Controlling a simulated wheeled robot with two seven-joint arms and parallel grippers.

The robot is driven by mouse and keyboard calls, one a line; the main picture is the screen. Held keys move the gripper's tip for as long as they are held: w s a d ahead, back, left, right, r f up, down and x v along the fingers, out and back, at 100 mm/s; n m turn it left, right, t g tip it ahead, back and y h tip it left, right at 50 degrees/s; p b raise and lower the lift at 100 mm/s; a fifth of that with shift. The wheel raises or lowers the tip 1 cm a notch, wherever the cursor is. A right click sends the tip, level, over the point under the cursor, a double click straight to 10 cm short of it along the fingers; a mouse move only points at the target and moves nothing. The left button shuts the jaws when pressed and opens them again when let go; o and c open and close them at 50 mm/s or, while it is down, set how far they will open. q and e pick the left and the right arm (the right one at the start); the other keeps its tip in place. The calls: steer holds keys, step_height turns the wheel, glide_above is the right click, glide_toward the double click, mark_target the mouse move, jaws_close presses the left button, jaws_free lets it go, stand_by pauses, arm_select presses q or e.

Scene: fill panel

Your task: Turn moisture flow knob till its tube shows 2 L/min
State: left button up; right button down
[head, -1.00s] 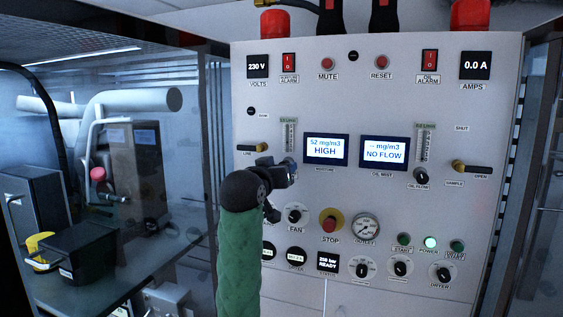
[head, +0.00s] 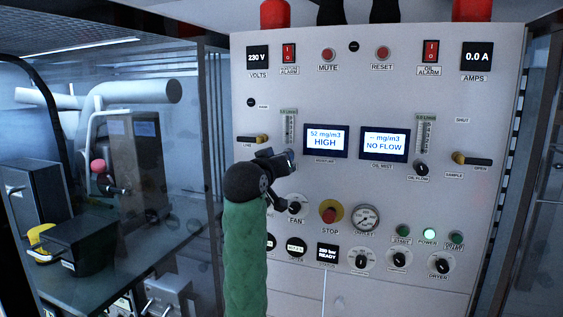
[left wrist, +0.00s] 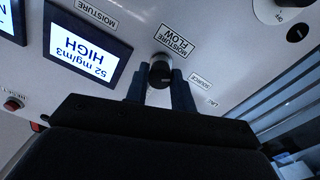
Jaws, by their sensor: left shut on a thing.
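The moisture flow knob (left wrist: 160,72) is a small black knob beside its MOISTURE FLOW label (left wrist: 174,42) in the left wrist view. My left gripper (head: 288,160) reaches the panel below the moisture tube (head: 289,127), and its two fingers are shut on the knob, one on each side. In the head view the gripper hides the knob. The tube is a narrow clear scale, and its reading is too small to make out. The moisture display (head: 325,141) reads 52 mg/m3 HIGH. My right gripper is out of view.
The oil mist display (head: 385,145) reads NO FLOW, with the oil flow knob (head: 421,168) to its right. The fan knob (head: 295,207) and red stop button (head: 329,214) sit below my gripper.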

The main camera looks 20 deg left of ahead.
arm_select(q)
steer(key=n, duration=0.3)
stand_by(0.4)
steer(key=o, duration=1)
